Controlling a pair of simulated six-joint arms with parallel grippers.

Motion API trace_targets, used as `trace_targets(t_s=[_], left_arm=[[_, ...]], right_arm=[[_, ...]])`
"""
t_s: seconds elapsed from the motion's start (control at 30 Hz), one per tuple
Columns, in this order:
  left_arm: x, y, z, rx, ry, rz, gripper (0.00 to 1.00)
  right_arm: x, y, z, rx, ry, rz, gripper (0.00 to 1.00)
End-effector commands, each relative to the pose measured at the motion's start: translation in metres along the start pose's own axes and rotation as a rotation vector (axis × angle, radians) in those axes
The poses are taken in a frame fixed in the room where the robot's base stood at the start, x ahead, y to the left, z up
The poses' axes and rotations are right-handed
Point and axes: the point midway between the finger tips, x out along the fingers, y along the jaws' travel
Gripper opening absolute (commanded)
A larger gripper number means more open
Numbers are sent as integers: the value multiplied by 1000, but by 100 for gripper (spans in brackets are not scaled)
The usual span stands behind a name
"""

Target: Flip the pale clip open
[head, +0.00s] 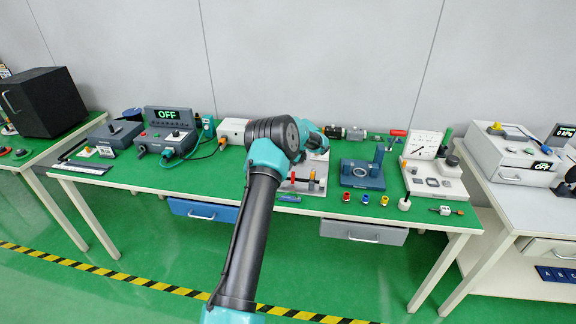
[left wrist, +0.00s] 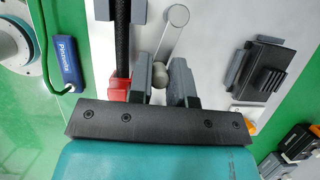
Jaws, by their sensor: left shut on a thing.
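In the left wrist view a pale grey lever with a rounded end (left wrist: 173,32) stands on a light panel; it looks like the pale clip. Its ball-shaped tip (left wrist: 160,75) sits between the two grey fingers of my left gripper (left wrist: 160,88), which is shut on it. In the head view my left arm reaches over the middle of the table, and its wrist and teal gripper body (head: 313,138) hide the clip and most of the light board (head: 316,169) under it. My right gripper is in neither view.
Beside the left finger are a red block (left wrist: 119,88) and a black strap (left wrist: 122,40). A dark ribbed block (left wrist: 264,72) lies to the right, a blue tag (left wrist: 66,62) to the left. A blue fixture (head: 362,174) stands right of the board; a box reading OFF (head: 168,126) stands left.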

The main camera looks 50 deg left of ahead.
Motion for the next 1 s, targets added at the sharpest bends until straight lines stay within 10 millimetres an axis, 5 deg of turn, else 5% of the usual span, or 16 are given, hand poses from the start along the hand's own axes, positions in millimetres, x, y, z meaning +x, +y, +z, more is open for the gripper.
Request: trace_targets(t_s=[0.4, 0.77, 0.8, 1.0], left_arm=[[-1, -14, -1, -232, 0, 93, 0], [-1, -15, -1, -250, 0, 101, 0], [-1, -15, -1, -250, 0, 101, 21], [-1, -15, -1, -249, 0, 102, 40]], right_arm=[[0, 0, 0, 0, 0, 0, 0], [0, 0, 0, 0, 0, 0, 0], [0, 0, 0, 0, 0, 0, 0], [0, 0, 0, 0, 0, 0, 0]])
